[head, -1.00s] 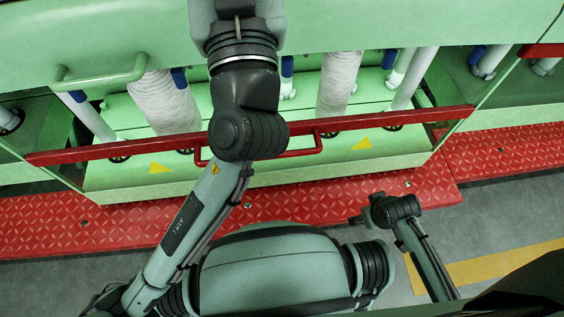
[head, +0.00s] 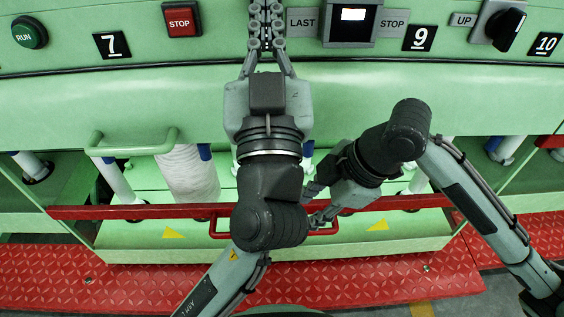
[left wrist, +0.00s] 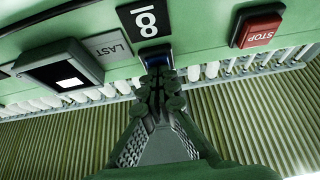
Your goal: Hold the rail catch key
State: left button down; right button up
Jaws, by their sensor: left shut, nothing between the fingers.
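My left gripper (head: 266,12) is shut and empty, reaching up to the green control panel. In the left wrist view its closed fingertips (left wrist: 155,75) are at a small dark blue piece (left wrist: 156,57) under the number 8 plate (left wrist: 146,18). This piece may be the rail catch key, but no readable label names it. The fingers partly cover it, and I cannot tell whether they touch it. My right gripper (head: 318,212) is low by the red rail, in front of its handle; its fingers are too unclear to judge.
On the panel are a red STOP button (head: 181,18), a green RUN button (head: 29,32), a lit display (head: 352,22) and a black rotary switch (head: 499,25). A red rail (head: 130,212) crosses below. A green handle (head: 133,146) juts out at left.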

jog(key=x, duration=1.2)
jog(key=shift+s+a, duration=0.1)
jog(key=shift+s, duration=0.05)
jog(key=shift+c, duration=0.3)
